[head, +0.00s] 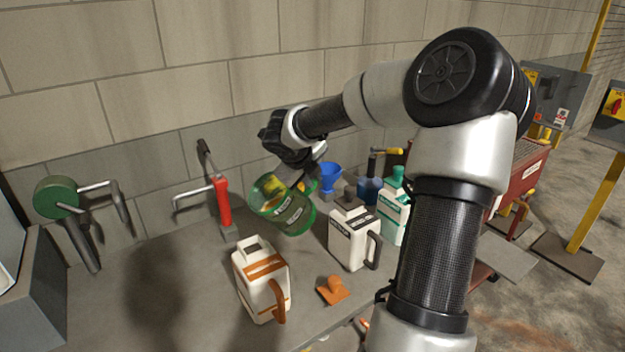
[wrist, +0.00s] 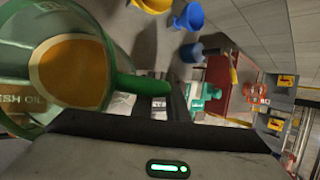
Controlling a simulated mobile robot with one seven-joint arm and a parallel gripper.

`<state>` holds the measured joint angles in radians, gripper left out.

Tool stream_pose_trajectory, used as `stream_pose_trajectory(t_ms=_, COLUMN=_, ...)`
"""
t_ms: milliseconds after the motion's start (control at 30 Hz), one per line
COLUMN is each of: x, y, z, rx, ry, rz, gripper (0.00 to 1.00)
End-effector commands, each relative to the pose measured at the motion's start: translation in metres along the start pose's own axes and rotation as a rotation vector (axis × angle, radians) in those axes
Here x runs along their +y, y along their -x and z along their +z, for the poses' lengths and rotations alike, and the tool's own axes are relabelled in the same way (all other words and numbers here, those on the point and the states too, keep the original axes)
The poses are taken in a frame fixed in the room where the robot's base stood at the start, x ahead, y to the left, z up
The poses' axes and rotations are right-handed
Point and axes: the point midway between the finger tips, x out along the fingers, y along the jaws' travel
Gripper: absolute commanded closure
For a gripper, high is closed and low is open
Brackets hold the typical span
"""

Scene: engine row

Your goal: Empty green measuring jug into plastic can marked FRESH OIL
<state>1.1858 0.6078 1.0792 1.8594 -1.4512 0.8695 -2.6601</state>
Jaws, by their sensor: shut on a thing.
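The green see-through measuring jug (head: 292,213) is in my gripper (head: 303,186), tilted and held above the bench. In the wrist view the jug (wrist: 108,35) is at the left, with amber oil (wrist: 72,72) inside; the gripper (wrist: 165,105) is at its green handle. Letters ending "SH OIL" show at the left edge there; I cannot tell whether they are on the jug or behind it. A white can with an orange label and handle (head: 253,290) stands below and left of the jug. A white can with a dark label (head: 345,248) stands to the right. Their labels are unreadable.
A teal-capped bottle (head: 392,215), blue funnel (head: 328,175) and blue container (head: 369,190) stand behind. An orange piece (head: 333,291) lies between the cans. A red-handled tool (head: 223,202) and green-headed tool (head: 57,197) are at left. The bench's left part (head: 125,290) is clear.

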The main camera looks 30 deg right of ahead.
Motion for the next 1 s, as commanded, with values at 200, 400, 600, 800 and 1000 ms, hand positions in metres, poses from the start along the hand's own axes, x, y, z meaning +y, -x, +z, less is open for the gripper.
stream_pose_trajectory(t_ms=200, x=-0.001, y=0.004, z=0.002, rx=-0.001, ry=0.011, rz=-0.026, gripper=1.00)
stream_pose_trajectory(t_ms=400, x=-0.002, y=0.006, z=0.003, rx=-0.001, ry=0.021, rz=-0.050, gripper=1.00)
stream_pose_trajectory(t_ms=600, x=-0.003, y=0.008, z=0.004, rx=0.000, ry=0.032, rz=-0.074, gripper=1.00)
stream_pose_trajectory(t_ms=800, x=-0.004, y=0.010, z=0.005, rx=0.001, ry=0.037, rz=-0.091, gripper=1.00)
stream_pose_trajectory(t_ms=1000, x=-0.005, y=0.011, z=0.005, rx=0.001, ry=0.040, rz=-0.100, gripper=1.00)
